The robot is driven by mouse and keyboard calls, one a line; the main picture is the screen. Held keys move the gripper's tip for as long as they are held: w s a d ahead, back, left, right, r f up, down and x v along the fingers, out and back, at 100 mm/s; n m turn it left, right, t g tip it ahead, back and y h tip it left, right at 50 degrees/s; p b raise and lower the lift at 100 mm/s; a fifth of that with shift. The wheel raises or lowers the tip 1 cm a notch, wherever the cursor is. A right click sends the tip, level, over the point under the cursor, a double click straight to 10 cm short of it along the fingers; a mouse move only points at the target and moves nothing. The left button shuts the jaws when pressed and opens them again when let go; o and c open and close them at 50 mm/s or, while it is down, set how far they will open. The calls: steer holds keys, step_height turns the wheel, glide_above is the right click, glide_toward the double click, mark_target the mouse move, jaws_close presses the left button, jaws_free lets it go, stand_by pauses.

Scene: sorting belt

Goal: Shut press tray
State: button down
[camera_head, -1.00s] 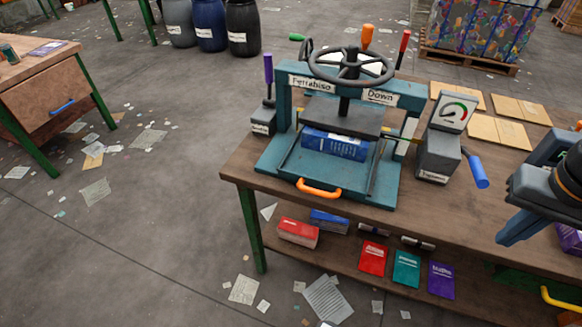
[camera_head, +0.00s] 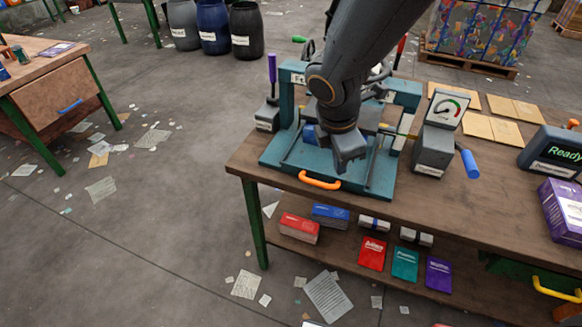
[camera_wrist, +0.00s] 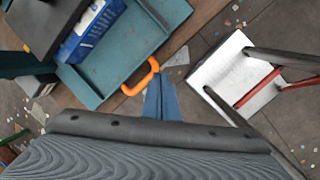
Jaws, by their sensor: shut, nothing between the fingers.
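The teal press tray (camera_head: 290,156) is pulled out at the front of the press, with its orange handle (camera_head: 320,180) at the table's front edge. A blue pack lies in the tray under the dark press plate; in the wrist view this pack (camera_wrist: 88,32) shows at the upper left, and in the head view my arm mostly covers it. My gripper (camera_wrist: 161,84) is shut and empty. In the wrist view its blue fingertips are close beside the orange handle (camera_wrist: 142,78); I cannot tell if they touch. In the head view my wrist hangs over the tray and the fingers cannot be made out.
A grey gauge box (camera_head: 437,145) with a blue lever (camera_head: 469,163) stands right of the press. A purple lever (camera_head: 272,75) stands on its left. A purple box (camera_head: 562,212) and a "Ready" display (camera_head: 557,152) are farther right. The floor in front is open, with scattered paper.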

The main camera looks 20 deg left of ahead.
steer(key=s+a+n+t, duration=0.1)
steer(key=s+a+n, duration=0.2)
steer(key=a+n, duration=0.85)
steer(key=shift+m+y, duration=0.3)
steer(key=shift+m, duration=0.25)
steer(key=w+f, duration=0.2)
steer(key=f, duration=0.1)
steer(key=w+f+p, duration=0.1)
steer(key=w+f, duration=0.1)
steer(key=f, duration=0.1)
steer(key=w+a+f, duration=0.1)
steer(key=w+f, duration=0.1)
steer(key=f, duration=0.2)
steer(key=shift+w, duration=0.3)
steer(key=shift+w+p, duration=0.4)
steer(key=shift+w, duration=0.1)
steer(key=shift+w, duration=0.1)
